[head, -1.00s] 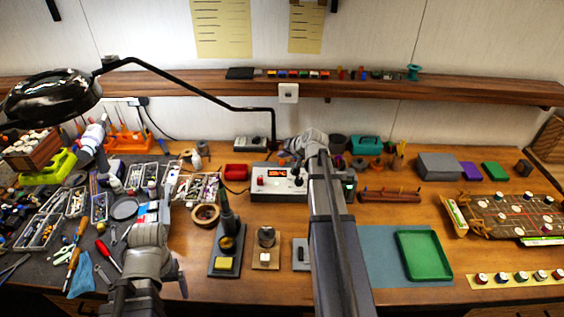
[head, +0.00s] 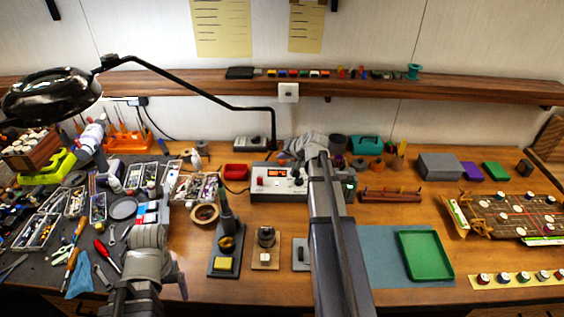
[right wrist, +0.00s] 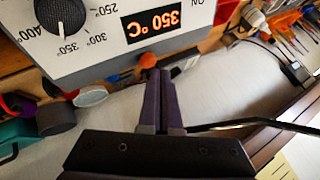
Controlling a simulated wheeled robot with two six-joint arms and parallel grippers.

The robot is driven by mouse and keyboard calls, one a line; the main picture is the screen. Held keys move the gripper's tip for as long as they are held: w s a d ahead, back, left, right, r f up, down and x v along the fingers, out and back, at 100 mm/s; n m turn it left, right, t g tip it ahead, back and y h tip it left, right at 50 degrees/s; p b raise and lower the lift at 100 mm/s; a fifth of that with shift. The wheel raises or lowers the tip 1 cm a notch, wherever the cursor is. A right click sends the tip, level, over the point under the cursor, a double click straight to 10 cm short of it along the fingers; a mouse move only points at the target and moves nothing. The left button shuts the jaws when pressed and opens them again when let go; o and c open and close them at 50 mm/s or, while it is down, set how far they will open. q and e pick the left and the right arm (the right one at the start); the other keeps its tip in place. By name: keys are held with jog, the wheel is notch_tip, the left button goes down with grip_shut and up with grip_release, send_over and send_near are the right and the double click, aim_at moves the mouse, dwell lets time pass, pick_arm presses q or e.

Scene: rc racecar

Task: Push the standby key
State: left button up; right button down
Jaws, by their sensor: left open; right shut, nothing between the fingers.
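A white-fronted control unit (head: 270,183) stands at the back middle of the bench. It has an orange "350 °C" display (right wrist: 158,22), a black dial (right wrist: 62,14) and a red button (head: 259,181) at its left. In the right wrist view its front (right wrist: 110,32) is upside down. I cannot tell which control is the standby key. An orange round piece (right wrist: 148,60) shows past the unit's edge. My right gripper (right wrist: 160,74) is shut and empty, its fingertips close to that edge; contact is unclear. My left gripper (head: 150,238) is open over the left bench, its fingers partly hidden.
A magnifier lamp (head: 50,98) arches over the left back. My right arm hides the unit's right side. A green tray (head: 425,257) is at the right.

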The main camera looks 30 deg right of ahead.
jog(key=shift+f+b, duration=0.45)
jog(key=shift+f, duration=0.05)
dwell(0.3)
jog(key=shift+r, duration=0.1)
jog(key=shift+r+p, duration=0.9)
jog(key=shift+p, duration=0.05)
notch_tip(320, 180, up, 6)
jog(key=p, duration=0.6)
